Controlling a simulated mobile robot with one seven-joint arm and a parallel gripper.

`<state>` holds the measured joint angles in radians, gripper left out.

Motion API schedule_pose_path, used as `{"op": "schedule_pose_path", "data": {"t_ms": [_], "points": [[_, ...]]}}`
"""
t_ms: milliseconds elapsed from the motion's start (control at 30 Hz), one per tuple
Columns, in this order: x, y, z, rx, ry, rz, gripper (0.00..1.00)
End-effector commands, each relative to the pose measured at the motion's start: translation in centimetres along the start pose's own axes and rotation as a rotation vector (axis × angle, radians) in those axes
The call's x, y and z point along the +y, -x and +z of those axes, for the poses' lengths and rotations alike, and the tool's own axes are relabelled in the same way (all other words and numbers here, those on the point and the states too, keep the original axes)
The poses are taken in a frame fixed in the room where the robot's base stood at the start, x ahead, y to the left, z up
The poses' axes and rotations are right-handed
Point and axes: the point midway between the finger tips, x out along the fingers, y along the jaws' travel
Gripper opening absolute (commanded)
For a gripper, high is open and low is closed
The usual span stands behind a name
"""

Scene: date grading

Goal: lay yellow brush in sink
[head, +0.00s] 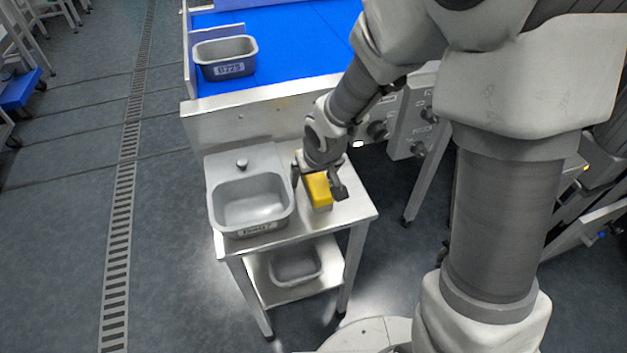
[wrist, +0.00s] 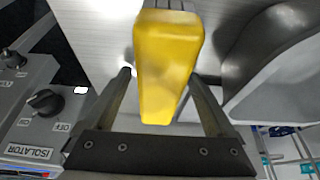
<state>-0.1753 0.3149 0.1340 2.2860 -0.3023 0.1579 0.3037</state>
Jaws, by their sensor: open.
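The yellow brush (head: 319,188) is on the steel table's top, to the right of the sink. Its yellow block also shows large in the wrist view (wrist: 168,65). The grey sink (head: 250,203) is a basin at the left of the same table, and it looks empty. My gripper (head: 320,192) is over the brush with one finger on each side of it. In the wrist view the fingers (wrist: 164,88) stand apart, with the brush between them. I cannot tell whether either finger touches the brush.
The steel table (head: 352,207) has a lower shelf with a grey tub (head: 295,265) on it. Behind is a blue conveyor belt (head: 290,45) carrying a labelled grey tub (head: 225,58). A control box with knobs (head: 411,120) stands right of the table.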

Motion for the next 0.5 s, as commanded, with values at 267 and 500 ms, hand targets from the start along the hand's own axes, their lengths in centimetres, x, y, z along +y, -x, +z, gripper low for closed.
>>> {"op": "schedule_pose_path", "data": {"t_ms": [267, 500], "points": [[0.0, 0.14, -0.05, 0.001, 0.0, 0.0, 0.61], [0.0, 0.15, -0.05, 0.001, 0.0, 0.0, 0.18]]}}
